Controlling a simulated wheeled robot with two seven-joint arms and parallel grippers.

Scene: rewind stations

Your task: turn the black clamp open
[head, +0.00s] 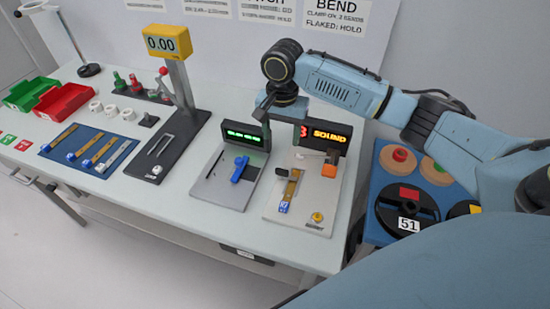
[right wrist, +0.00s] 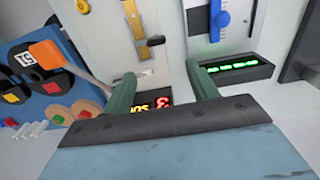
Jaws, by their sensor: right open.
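The black clamp (head: 281,172) is a small dark piece beside the upper part of a brass strip (head: 292,184) on the right-hand grey station plate (head: 270,208). In the right wrist view the clamp (right wrist: 156,40) is a short black bar at the strip's edge, and the strip (right wrist: 135,20) shows next to it. My right gripper (head: 282,120) is above the back of this station, with its fingers spread and nothing between them. In the right wrist view the gripper (right wrist: 163,88) is apart from the clamp. My left gripper is not in view.
An orange-ended lever (right wrist: 48,52) stands on the plate's other side, close to one finger. Behind the plate is a lit display (head: 328,136) reading SOUND. A neighbouring station has a blue handle (head: 239,169) and a green display. A blue board (head: 384,225) with discs lies right.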

